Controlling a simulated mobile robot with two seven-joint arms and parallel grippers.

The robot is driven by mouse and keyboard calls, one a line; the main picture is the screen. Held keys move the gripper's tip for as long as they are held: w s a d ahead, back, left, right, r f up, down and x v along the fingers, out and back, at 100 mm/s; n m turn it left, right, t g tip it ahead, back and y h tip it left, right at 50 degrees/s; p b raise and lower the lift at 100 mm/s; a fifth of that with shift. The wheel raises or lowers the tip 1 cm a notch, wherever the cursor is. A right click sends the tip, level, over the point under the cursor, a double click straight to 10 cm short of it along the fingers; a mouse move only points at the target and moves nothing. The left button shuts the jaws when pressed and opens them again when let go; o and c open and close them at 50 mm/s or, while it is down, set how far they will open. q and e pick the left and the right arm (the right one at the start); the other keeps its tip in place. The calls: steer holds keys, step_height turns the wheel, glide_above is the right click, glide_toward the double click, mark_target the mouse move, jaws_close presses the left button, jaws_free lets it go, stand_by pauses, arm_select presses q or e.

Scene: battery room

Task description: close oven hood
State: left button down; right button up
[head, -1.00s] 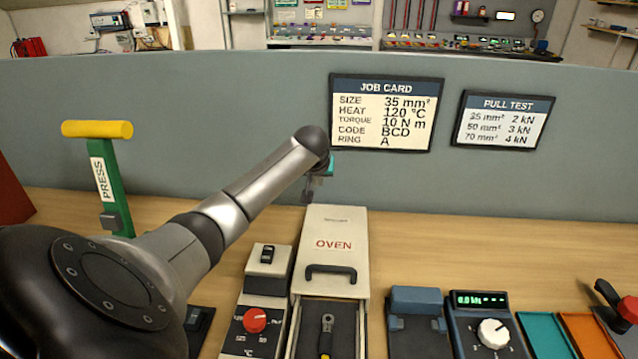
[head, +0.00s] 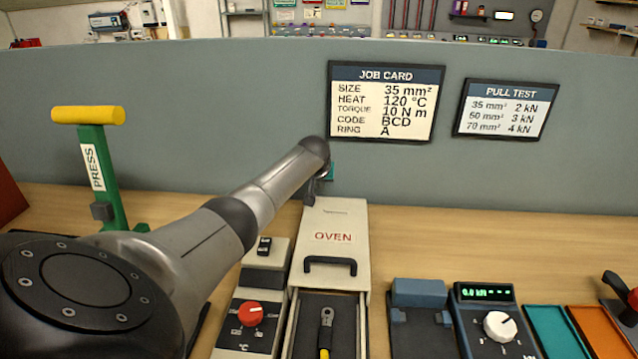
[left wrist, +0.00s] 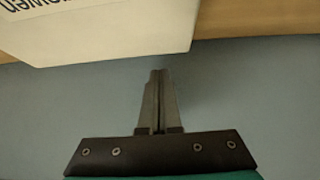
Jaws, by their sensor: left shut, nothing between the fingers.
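The oven hood (head: 334,222) is a cream box lid lettered OVEN with a black handle (head: 330,265) at its front. It sits over the back part of the oven base (head: 297,325). The front part of the tray is uncovered, and a cable lug (head: 326,320) lies in it. My left gripper (head: 311,198) is behind the hood's back edge, mostly hidden by my own wrist. In the left wrist view its fingers (left wrist: 160,75) are shut and empty, close to the cream hood (left wrist: 110,28); contact cannot be told. My right gripper is not in view.
A heat control box with a red knob (head: 250,314) stands left of the oven. A green press (head: 98,180) with a yellow handle is further left. A grey-blue tester (head: 490,320) and trays are to the right. The grey panel (head: 230,110) rises behind.

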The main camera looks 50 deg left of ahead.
arm_select(q)
steer(key=shift+s+d+r+p, duration=0.1)
steer(key=shift+s+d+p, duration=0.15)
steer(key=shift+s+d, duration=0.25)
steer(key=shift+s+d+r+p, duration=0.1)
steer(key=shift+s+d+p, duration=0.15)
steer(key=shift+s, duration=0.3)
steer(key=shift+s+d, duration=0.3)
steer(key=shift+s, duration=0.05)
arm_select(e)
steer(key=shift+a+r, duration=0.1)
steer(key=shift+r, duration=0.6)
